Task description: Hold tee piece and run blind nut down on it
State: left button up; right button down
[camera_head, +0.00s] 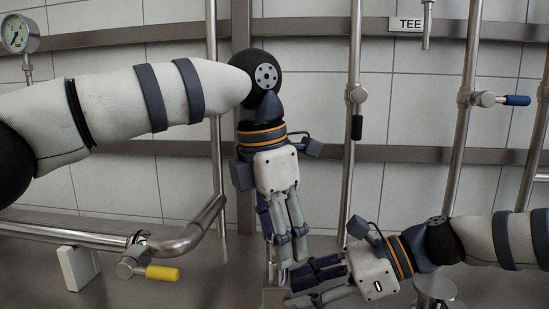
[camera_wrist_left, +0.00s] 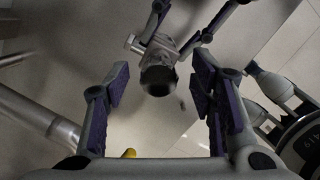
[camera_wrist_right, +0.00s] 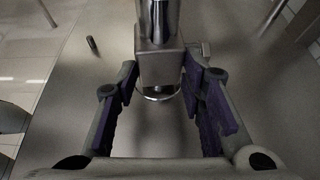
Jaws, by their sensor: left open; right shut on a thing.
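My right gripper (camera_wrist_right: 160,85) points left at the lower middle of the head view. It is shut on a grey metal piece that looks like the tee piece (camera_wrist_right: 158,62), a block with a shiny cylinder and a ring-like rim. My left gripper (camera_wrist_left: 158,95) hangs pointing down, close to the right gripper's fingertips. Its fingers are open on either side of a dark round end (camera_wrist_left: 158,80) of the held piece, with gaps at both sides. I cannot tell whether that dark end is the blind nut.
A pipe with a yellow-handled valve (camera_head: 162,273) runs at the lower left; the yellow handle also shows in the left wrist view (camera_wrist_left: 129,153). Upright pipes (camera_head: 352,130) stand behind the grippers. A TEE sign (camera_head: 408,24) hangs on the tiled wall. A small dark object (camera_wrist_right: 92,43) lies on the grey surface.

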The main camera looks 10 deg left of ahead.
pick_arm(q)
jog(key=n, duration=0.4)
jog(key=shift+y, duration=0.3)
jog(key=n, duration=0.4)
jog(key=shift+r+n+t+y, duration=0.1)
jog(key=shift+n+t+y, duration=0.2)
jog(key=shift+t, duration=0.1)
pick_arm(e)
jog(key=shift+s, duration=0.1)
pick_arm(q)
notch_tip(320, 180, up, 12)
jog(key=s, duration=0.1)
jog(key=shift+s+a, duration=0.15)
jog(key=shift+s, duration=0.25)
pick_arm(e)
jog(key=shift+c, duration=0.8)
grip_release()
jog(key=shift+o, duration=0.8)
